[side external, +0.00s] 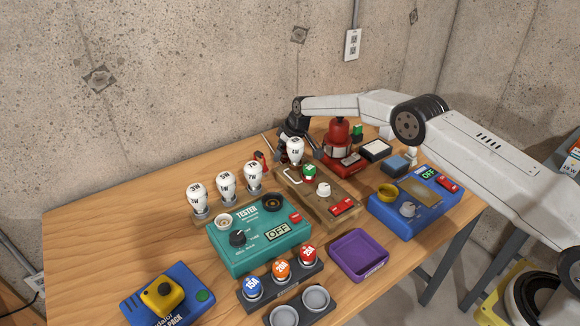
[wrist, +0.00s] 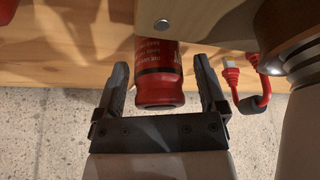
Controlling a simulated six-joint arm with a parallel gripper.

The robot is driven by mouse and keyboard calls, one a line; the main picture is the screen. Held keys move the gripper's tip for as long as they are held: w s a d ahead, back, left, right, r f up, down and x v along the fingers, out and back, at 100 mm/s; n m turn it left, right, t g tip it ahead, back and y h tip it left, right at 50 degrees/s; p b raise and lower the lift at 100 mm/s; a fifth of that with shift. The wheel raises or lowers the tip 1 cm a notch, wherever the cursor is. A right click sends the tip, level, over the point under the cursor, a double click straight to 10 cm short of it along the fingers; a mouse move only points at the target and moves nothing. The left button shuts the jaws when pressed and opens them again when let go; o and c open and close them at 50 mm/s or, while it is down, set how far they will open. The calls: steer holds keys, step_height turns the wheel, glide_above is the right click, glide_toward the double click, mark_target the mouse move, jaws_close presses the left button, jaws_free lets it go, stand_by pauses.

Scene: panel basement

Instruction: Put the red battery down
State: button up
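The red battery (wrist: 158,88), a red cylinder with a dark printed band, shows in the wrist view between my gripper's fingers (wrist: 162,85). A gap shows on each side of it, and neither finger touches it. Its far end is hidden under a wooden piece. In the side view my gripper (side external: 299,148) is at the far edge of the table, behind a white bulb. The bulb and fingers hide most of the battery there, so I cannot tell how it rests.
The wooden board (side external: 318,198) with a green bulb stands close in front. A red lantern-like object (side external: 338,135) is right of my gripper. A red cable (wrist: 245,95) lies beside the right finger. The teal tester (side external: 262,236), blue device (side external: 415,205) and purple tray (side external: 359,256) stand nearer. Bare wood shows at the left.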

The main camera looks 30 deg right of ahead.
steer(key=shift+r, duration=0.1)
steer(key=v, duration=1.2)
stand_by(0.6)
stand_by(0.5)
steer(key=s+m+g+h, duration=0.1)
steer(key=s+m, duration=0.3)
steer(key=s, duration=3.3)
steer(key=shift+s+g+h, duration=0.3)
steer(key=shift+s+h, duration=0.05)
steer(key=shift+h, duration=0.05)
steer(key=shift+d, duration=0.1)
